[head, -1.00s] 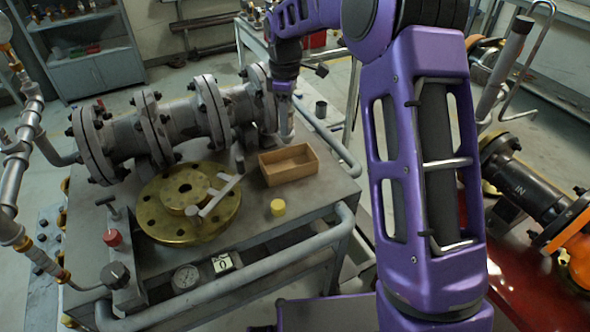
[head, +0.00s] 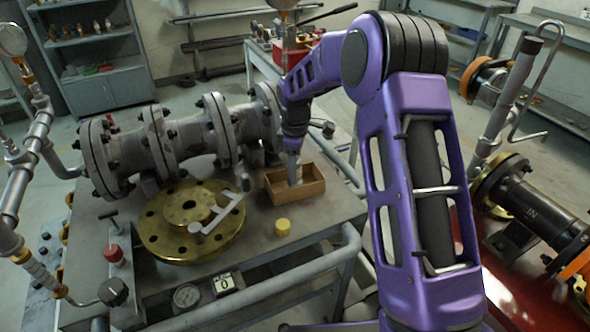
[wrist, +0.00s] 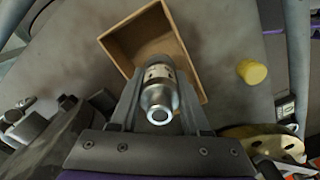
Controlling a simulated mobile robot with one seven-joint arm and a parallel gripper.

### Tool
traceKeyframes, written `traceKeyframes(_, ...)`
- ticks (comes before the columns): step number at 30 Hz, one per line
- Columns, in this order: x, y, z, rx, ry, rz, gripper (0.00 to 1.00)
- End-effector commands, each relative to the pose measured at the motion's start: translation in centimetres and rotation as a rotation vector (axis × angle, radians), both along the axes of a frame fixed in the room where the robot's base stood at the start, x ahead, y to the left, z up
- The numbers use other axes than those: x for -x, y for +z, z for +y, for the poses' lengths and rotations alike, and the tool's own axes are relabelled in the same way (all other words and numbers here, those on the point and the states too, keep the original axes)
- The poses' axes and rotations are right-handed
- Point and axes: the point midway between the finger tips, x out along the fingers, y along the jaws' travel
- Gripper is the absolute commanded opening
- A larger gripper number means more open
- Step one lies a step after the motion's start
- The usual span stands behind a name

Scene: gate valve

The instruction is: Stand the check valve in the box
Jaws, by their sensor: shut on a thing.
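The check valve (wrist: 158,92) is a silver metal cylinder, held between the fingers of my gripper (wrist: 160,100) in the wrist view. The wooden box (wrist: 181,50) is open-topped and lies just beyond the valve, which covers part of its near end. In the head view the box (head: 312,186) stands on the cart top, and my gripper (head: 292,168) points down over its middle. The grey valve body shows below the fingers, inside the box outline. Whether its lower end touches the box floor cannot be told.
A yellow cap (head: 282,227) sits in front of the box. A brass flange (head: 165,238) with a grey T-shaped tool (head: 217,213) lies to the left. A large flanged pipe valve (head: 185,140) stands behind. The cart rail (head: 300,252) runs along the front.

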Motion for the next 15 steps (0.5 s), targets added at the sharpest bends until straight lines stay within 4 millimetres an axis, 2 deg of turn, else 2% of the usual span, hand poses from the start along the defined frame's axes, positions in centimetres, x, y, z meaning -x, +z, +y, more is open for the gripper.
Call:
traceKeyframes(6,-0.04,-0.25,0.00,-0.001,0.000,-0.001,0.00)
traceKeyframes(7,-0.01,-0.34,0.00,0.000,0.000,0.000,0.48)
traceKeyframes(9,-0.01,-0.26,0.00,0.000,0.000,0.000,0.59)
traceKeyframes(15,-0.01,-0.25,0.00,0.000,0.000,0.000,0.59)
